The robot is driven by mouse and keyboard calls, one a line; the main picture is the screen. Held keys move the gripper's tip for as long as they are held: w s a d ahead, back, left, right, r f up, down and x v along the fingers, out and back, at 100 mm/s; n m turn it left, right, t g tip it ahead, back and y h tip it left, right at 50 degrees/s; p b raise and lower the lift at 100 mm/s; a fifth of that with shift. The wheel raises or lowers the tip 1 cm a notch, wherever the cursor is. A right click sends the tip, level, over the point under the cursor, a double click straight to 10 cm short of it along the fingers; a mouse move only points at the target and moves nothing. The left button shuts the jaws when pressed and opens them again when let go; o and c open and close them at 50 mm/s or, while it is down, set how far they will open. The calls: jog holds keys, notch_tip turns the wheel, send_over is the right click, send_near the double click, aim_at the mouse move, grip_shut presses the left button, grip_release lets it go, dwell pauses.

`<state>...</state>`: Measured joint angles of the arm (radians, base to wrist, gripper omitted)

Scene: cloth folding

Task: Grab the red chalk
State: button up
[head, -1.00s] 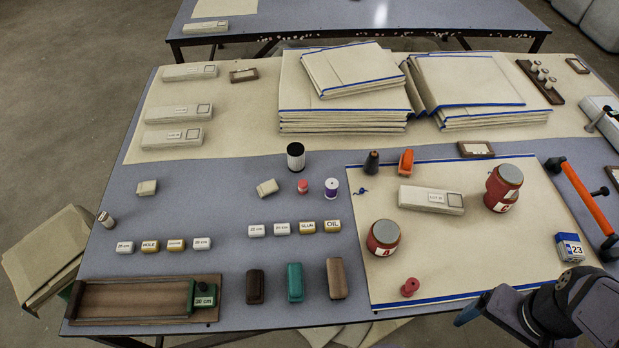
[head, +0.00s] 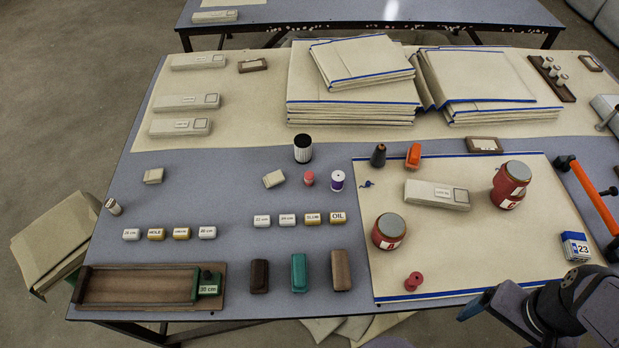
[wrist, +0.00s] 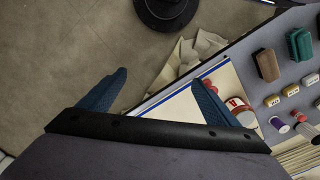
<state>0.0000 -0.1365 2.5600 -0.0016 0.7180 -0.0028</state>
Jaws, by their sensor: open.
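A small pinkish-red piece (head: 309,178), which looks like the red chalk, stands on the bare blue-grey table (head: 230,255) between a black-and-white cylinder and a purple-and-white spool. In the wrist view a small red shape (wrist: 299,117) shows beside the spool at the far right. My gripper (head: 478,306) is at the lower right of the head view, past the table's front edge and well away from the red piece. In the wrist view its two blue fingers are spread with nothing between them.
Between my gripper and the red piece are a red spool (head: 413,281), a red jar (head: 389,232) and a cream cloth (head: 440,265). The purple-and-white spool (head: 337,181) and black-and-white cylinder (head: 303,149) stand close to the piece. Small labelled blocks (head: 313,219) line up in front.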

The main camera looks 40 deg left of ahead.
jog(key=shift+c, duration=0.7)
jog(key=c, duration=0.9)
jog(key=shift+o, duration=0.2)
jog(key=shift+r, duration=0.1)
